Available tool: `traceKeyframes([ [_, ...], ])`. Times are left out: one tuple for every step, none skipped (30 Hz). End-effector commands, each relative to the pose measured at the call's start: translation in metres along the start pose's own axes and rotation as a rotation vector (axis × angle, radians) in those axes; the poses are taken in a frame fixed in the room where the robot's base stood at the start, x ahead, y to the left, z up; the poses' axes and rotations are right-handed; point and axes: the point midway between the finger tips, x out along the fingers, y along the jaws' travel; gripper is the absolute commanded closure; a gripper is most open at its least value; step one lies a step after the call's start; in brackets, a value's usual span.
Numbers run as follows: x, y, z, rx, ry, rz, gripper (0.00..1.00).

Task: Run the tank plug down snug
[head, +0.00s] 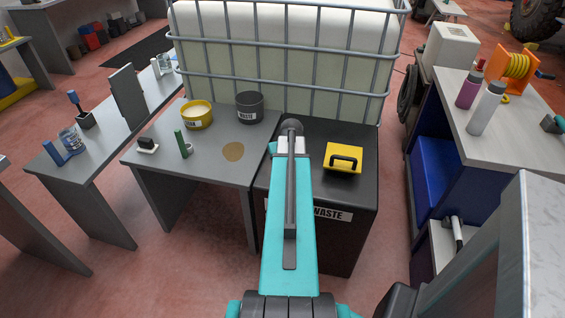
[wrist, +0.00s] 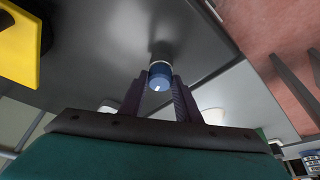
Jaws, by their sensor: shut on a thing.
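A blue round plug (wrist: 159,71) with a small white mark on its face sits between the two dark fingers of my gripper (wrist: 160,92) in the wrist view. The fingers are shut on its sides. A grey stub lies just beyond the plug, in line with it; I cannot tell whether the plug is fully seated. In the head view my teal arm reaches forward to the lower front of the caged white tank (head: 285,42). The arm covers the plug and most of the gripper there.
A grey table (head: 215,165) with a yellow tub (head: 197,116) and dark waste tub (head: 250,108) stands left.

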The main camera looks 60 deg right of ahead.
Motion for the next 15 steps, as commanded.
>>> traceKeyframes([
  [0.0003,-0.0016,0.0009,0.006,-0.003,0.000,0.83],
  [0.0003,-0.0018,0.0009,0.013,-0.003,0.003,0.83],
  [0.0002,-0.0020,0.0009,0.026,-0.003,0.008,0.83],
  [0.0002,-0.0020,0.0009,0.035,-0.003,0.013,0.83],
  [0.0001,-0.0021,0.0010,0.048,-0.003,0.018,0.83],
  [0.0000,-0.0022,0.0010,0.065,-0.003,0.025,0.83],
  [0.0001,-0.0024,0.0010,0.077,-0.003,0.030,0.83],
  [0.0001,-0.0025,0.0010,0.090,-0.003,0.035,0.83],
  [0.0002,-0.0024,0.0011,0.104,-0.004,0.042,0.83],
  [0.0002,-0.0025,0.0011,0.114,-0.004,0.046,0.83],
  [0.0003,-0.0026,0.0010,0.121,-0.003,0.049,0.83],
  [0.0004,-0.0027,0.0009,0.129,-0.003,0.051,0.83],
  [0.0005,-0.0027,0.0009,0.133,-0.003,0.053,0.83],
  [0.0005,-0.0026,0.0009,0.135,-0.003,0.053,0.83],
  [0.0006,-0.0026,0.0009,0.135,-0.003,0.054,0.83],
])
